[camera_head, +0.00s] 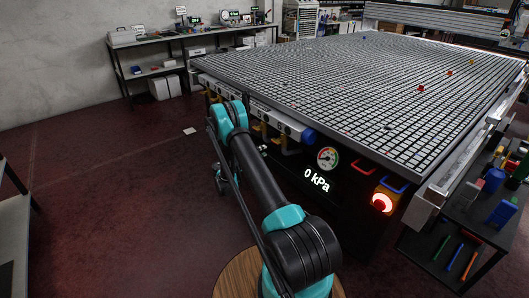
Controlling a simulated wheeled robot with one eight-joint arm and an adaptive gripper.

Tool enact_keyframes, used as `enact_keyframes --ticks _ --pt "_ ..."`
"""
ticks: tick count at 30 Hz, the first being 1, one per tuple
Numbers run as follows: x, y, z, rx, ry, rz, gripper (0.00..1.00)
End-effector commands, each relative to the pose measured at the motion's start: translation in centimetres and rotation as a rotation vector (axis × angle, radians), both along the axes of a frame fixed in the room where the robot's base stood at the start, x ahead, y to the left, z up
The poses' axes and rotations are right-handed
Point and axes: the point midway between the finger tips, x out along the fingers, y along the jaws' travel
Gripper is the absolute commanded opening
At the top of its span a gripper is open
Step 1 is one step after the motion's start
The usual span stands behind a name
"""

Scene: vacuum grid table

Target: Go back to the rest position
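The vacuum grid table (330,70) fills the upper right, with a dark square grid top. My teal and black arm rises from the bottom centre and reaches up to the table's near left side. Its far teal joint is close to the table's front edge. What looks like my gripper (222,186) hangs low beside the table front, small and dark, partly behind my arm. Its fingers are too small to tell open from shut, and I see nothing clearly held in it.
A tool shelf (450,240) stands right. A workbench (150,42) stands at the back left. The floor at left is mostly free.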

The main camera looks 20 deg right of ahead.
Motion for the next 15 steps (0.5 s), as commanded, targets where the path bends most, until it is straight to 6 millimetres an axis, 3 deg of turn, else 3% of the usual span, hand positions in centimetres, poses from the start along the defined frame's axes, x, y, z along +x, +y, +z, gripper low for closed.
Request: enact_keyframes --ticks 11,15 --pt "0.0 -0.1 0.1 0.002 0.001 0.0 0.31" --pt "-0.1 -0.3 1.3 0.039 0.006 0.001 0.31"
